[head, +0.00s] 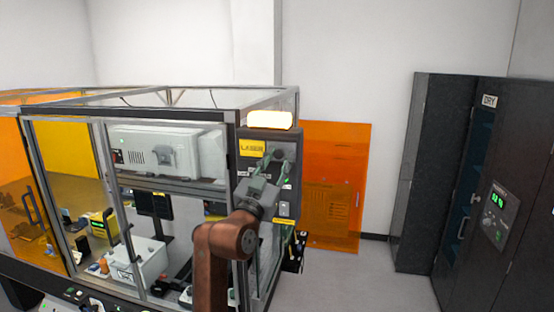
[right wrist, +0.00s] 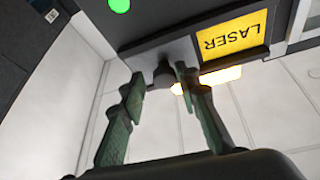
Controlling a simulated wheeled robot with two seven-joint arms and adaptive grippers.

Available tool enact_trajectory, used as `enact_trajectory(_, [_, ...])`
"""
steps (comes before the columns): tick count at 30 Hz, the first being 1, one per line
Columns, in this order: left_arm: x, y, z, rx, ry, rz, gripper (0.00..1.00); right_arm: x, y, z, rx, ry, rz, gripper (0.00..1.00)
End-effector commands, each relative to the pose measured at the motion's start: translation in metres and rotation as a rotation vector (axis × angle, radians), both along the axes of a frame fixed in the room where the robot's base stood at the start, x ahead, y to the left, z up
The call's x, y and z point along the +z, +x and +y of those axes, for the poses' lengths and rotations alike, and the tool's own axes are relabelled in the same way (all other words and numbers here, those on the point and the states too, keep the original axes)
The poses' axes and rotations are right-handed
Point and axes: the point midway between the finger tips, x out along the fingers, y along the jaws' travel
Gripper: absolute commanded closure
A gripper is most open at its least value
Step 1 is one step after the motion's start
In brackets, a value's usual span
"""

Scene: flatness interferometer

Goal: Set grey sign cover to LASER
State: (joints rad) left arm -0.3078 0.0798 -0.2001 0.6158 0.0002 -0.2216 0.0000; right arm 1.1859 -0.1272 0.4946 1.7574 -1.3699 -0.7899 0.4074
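The yellow LASER sign (head: 252,148) shows uncovered on the dark panel at the enclosure's corner. It also shows upside down in the right wrist view (right wrist: 232,43). The grey sign cover (right wrist: 147,50) lies beside it, on the right in the head view, with a dark round knob (right wrist: 163,76). My right gripper (head: 281,158) is up at the cover. In the right wrist view its green fingers (right wrist: 160,78) stand apart, one on each side of the knob. I cannot tell whether either finger touches it. My left gripper is not in view.
A lit yellow lamp (head: 269,120) sits above the sign. A small switch plate (head: 284,209) is lower on the panel. The framed glass enclosure (head: 180,116) fills the left. An orange sheet (head: 335,180) stands behind, and dark cabinets (head: 425,170) stand right. Floor between is clear.

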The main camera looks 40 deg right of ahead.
Motion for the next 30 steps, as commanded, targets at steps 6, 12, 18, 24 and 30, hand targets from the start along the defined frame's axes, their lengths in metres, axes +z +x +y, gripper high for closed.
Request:
enact_trajectory(6, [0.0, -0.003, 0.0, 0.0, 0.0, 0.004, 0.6, 0.0, 0.001, 0.001, 0.003, -0.001, 0.0, 0.63])
enact_trajectory(12, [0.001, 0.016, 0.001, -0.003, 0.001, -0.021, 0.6, -0.001, 0.0, 0.004, 0.004, -0.001, 0.0, 0.63])
enact_trajectory(18, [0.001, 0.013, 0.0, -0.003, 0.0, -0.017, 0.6, -0.012, -0.012, 0.025, 0.007, -0.001, 0.001, 0.63])
enact_trajectory(24, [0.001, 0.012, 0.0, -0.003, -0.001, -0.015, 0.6, -0.028, -0.033, 0.059, 0.006, -0.001, 0.002, 0.63])
enact_trajectory(30, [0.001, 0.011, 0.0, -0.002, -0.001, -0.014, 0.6, -0.041, -0.049, 0.084, 0.004, -0.001, 0.001, 0.63])
